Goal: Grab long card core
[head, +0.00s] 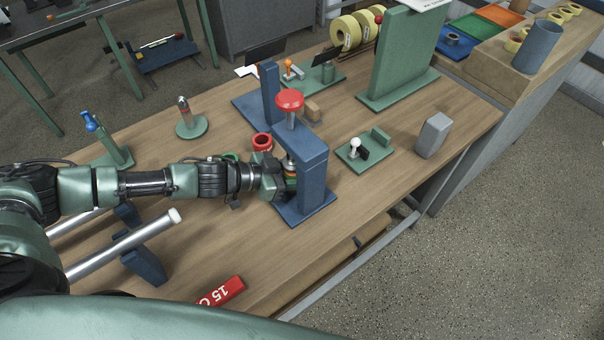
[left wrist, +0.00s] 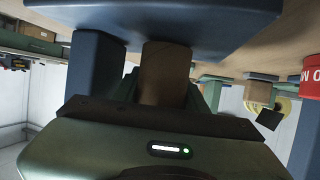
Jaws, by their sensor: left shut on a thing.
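A brown card core (left wrist: 165,72) stands between the fingers of my left gripper in the left wrist view. The gripper is shut on it, and its lower body fills the bottom of that view. In the head view my left gripper (head: 281,181) reaches in from the left, at the base of a blue press (head: 312,160) with a red knob (head: 290,99). The core is mostly hidden there by the gripper and the press. I cannot tell whether the core touches the press. My right gripper is not in view.
A red cup-like part (head: 262,142) stands just behind the gripper. A green fixture (head: 365,152) and a grey block (head: 434,135) stand to the right. Metal rods on a blue stand (head: 147,262) lie front left. The wooden table (head: 390,200) is clear at its right front.

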